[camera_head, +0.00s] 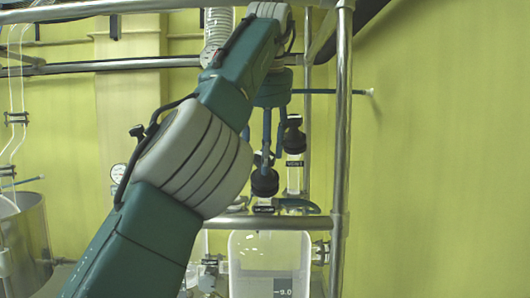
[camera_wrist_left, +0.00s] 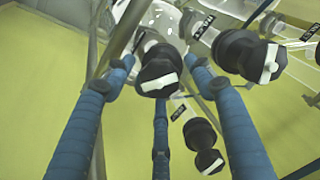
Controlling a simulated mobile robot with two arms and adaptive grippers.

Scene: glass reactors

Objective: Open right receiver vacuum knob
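My left gripper (camera_head: 271,150) points down from its teal arm over the valve knobs; it also shows in the left wrist view (camera_wrist_left: 161,74). Its blue fingers are spread. In the wrist view a black knob with a white bar (camera_wrist_left: 157,70) sits between the fingertips, with gaps visible at its sides; contact cannot be told. A second black knob (camera_wrist_left: 243,55) is right of the fingers and a third (camera_wrist_left: 205,148) is lower right. The head view shows a low black knob (camera_head: 264,183) and another (camera_head: 294,139). My right gripper is out of view.
A clear receiver vessel (camera_head: 270,258) hangs below the knobs. A metal frame post (camera_head: 342,150) stands close on the right, and a crossbar (camera_head: 270,222) runs under the knobs. A steel vessel (camera_head: 25,240) is at the far left. The right side is open toward the wall.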

